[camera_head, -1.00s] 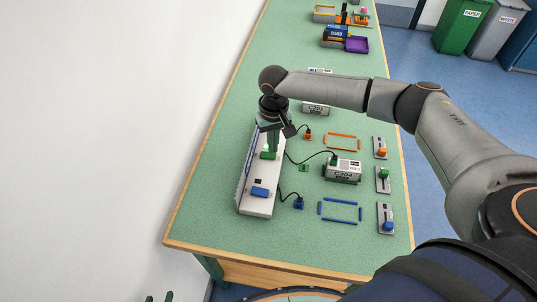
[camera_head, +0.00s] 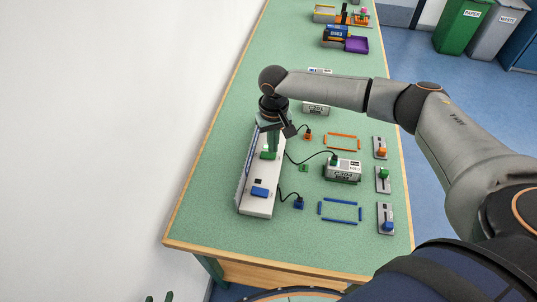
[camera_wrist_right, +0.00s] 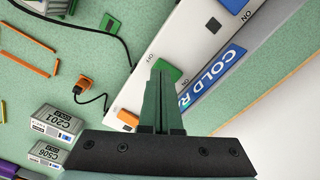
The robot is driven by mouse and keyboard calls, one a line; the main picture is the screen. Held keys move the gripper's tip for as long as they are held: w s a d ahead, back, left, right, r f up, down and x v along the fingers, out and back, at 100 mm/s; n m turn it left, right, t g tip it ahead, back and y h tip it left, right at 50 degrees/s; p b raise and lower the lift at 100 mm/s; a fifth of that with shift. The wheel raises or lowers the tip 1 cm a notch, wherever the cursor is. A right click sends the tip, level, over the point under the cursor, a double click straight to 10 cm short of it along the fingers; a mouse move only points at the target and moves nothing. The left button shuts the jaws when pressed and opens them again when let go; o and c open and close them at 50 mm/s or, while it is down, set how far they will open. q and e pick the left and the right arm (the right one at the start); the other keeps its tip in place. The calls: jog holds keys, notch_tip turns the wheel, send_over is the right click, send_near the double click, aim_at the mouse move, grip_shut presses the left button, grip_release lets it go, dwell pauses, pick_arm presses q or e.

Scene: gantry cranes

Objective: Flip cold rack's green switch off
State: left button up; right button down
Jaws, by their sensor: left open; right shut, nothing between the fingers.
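The cold rack (camera_head: 257,207) is a long white strip on the table along the wall side, with a blue "COLD RACK" label (camera_wrist_right: 213,70) in the right wrist view. Its green switch (camera_head: 268,156) also shows in the right wrist view (camera_wrist_right: 172,71), between the OFF and ON marks. My right gripper (camera_head: 270,149) points down at it, shut and empty. In the wrist view its fingertips (camera_wrist_right: 161,66) overlap the switch's edge; contact and the switch's tilt cannot be told. My left gripper (camera_head: 159,297) is open at the bottom left, off the table.
The rack also has a blue switch (camera_head: 259,192) and an orange switch (camera_wrist_right: 128,118). Cables run from it to plugs and to a grey container box (camera_head: 342,171). Blue bars (camera_head: 340,203) and lever panels (camera_head: 386,218) lie to the right. The table's near end is clear.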

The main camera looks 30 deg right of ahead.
aim_at(273, 155)
jog(key=shift+f+b, duration=0.35)
jog(key=shift+f, duration=0.7)
dwell(0.4)
jog(key=shift+r, duration=0.1)
notch_tip(273, 155, up, 5)
jog(key=p, duration=0.6)
jog(key=shift+r, duration=0.95)
jog(key=shift+f, duration=0.1)
